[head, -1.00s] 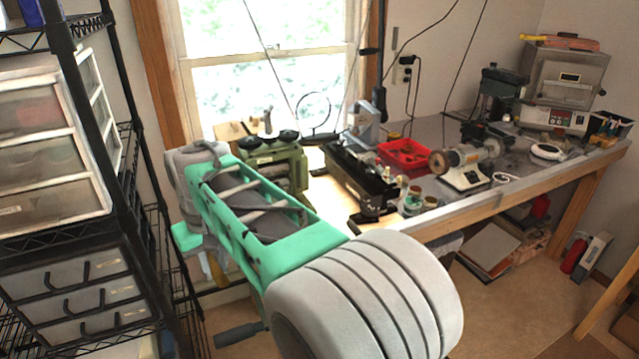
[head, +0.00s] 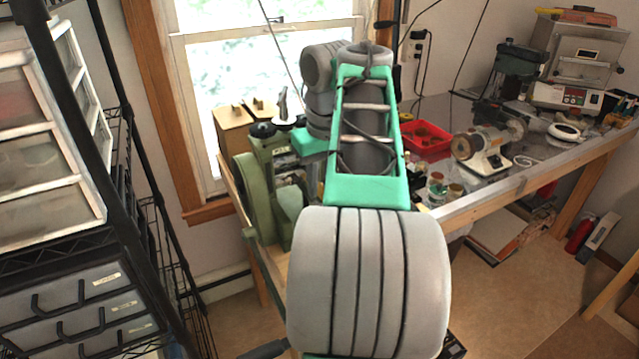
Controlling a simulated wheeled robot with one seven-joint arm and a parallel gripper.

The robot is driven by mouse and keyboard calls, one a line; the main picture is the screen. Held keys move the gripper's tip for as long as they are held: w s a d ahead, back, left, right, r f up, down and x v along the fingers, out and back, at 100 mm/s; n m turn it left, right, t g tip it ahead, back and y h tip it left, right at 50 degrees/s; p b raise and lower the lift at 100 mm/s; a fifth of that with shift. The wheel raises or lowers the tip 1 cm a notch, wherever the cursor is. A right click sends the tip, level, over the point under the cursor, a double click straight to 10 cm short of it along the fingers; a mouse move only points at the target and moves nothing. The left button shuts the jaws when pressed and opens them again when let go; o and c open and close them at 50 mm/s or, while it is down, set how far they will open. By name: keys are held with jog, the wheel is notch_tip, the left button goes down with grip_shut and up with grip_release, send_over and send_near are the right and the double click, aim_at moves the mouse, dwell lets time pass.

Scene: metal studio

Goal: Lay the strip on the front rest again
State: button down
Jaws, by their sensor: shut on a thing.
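My gripper does not show; my own teal and grey arm fills the middle of the head view and covers the place where its end is. The strip is not visible. A green machine with a dark knob on top (head: 268,165), which looks like a rolling mill, stands at the left end of the bench, just left of my arm. Its right side is hidden by my arm. I cannot make out the front rest.
The workbench (head: 480,195) runs along the wall to the right, with a red tray (head: 425,140), a bench grinder (head: 485,150) and a small kiln (head: 575,65). A black wire shelf with drawers (head: 75,300) stands close on the left. Bare floor (head: 510,310) lies at the right front.

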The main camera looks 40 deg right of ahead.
jog(key=shift+w+d+f+b, duration=0.2)
jog(key=shift+w+f+b, duration=0.25)
jog(key=shift+w, duration=0.3)
jog(key=shift+w+d+f+b, duration=0.2)
jog(key=shift+w+f+b, duration=0.1)
jog(key=shift+w+f, duration=0.35)
jog(key=shift+w+d+f+b, duration=0.25)
jog(key=shift+w+f+b, duration=0.45)
jog(key=shift+w, duration=0.25)
jog(key=shift+f+b, duration=0.35)
jog(key=shift+f, duration=0.05)
jog(key=c, duration=1.2)
grip_release()
jog(key=shift+o, duration=0.2)
jog(key=r+p, duration=0.4)
jog(key=r, duration=0.1)
jog(key=s+r+p, duration=0.1)
jog(key=r+p, duration=0.1)
jog(key=p, duration=0.1)
jog(key=shift+a+r, duration=0.15)
jog(key=shift+r, duration=0.2)
